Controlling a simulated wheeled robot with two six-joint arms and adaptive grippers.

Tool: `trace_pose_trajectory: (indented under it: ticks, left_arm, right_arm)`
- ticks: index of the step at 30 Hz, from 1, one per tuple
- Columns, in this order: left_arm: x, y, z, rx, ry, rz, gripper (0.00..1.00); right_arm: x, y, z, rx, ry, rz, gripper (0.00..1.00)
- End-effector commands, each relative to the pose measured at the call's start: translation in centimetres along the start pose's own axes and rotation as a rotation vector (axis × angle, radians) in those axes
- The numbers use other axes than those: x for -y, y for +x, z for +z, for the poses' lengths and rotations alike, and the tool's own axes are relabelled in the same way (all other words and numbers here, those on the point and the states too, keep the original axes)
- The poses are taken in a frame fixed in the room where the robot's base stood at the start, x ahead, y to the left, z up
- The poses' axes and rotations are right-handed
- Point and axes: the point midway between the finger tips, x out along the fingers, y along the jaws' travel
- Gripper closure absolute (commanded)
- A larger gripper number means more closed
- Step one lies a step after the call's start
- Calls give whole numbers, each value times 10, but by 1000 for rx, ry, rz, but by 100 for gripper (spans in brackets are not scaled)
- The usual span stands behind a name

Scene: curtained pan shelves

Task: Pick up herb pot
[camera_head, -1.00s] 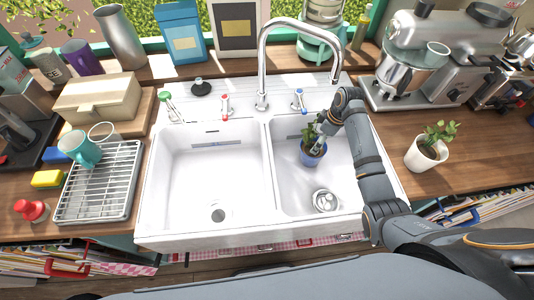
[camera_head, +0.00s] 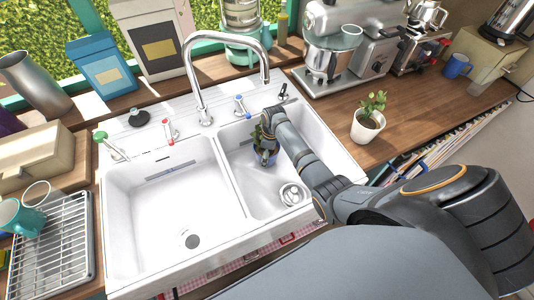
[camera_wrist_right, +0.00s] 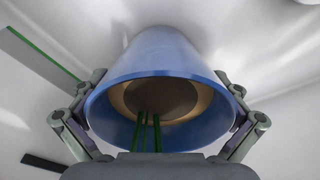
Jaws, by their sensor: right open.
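The herb pot is a blue pot (camera_head: 265,160) with a green plant, standing in the right basin of the white sink, partly hidden behind my right gripper (camera_head: 268,144). In the right wrist view the blue pot (camera_wrist_right: 160,58) fills the middle, with dark soil and thin green stems. My right gripper (camera_wrist_right: 160,100) is open, with one finger on each side of the pot's rim. Whether the fingers touch the rim is hard to tell. My left gripper is not in view.
The double sink (camera_head: 226,185) has a curved faucet (camera_head: 190,75) behind the basins. A white pot with a plant (camera_head: 367,125) stands on the right counter. A metal drying rack (camera_head: 55,245) is at the left. The left basin is empty.

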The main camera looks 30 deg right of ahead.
Motion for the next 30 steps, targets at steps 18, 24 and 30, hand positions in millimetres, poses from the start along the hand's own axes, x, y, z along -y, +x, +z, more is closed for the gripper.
trace_pose_trajectory:
  ticks: [18,24,30]
  left_arm:
    - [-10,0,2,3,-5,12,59]
    - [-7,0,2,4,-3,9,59]
    - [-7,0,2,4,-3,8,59]
  right_arm:
    - [0,-1,0,0,0,1,59]
    - [-1,-2,-1,-1,0,2,66]
    - [-2,-14,-3,-3,0,4,67]
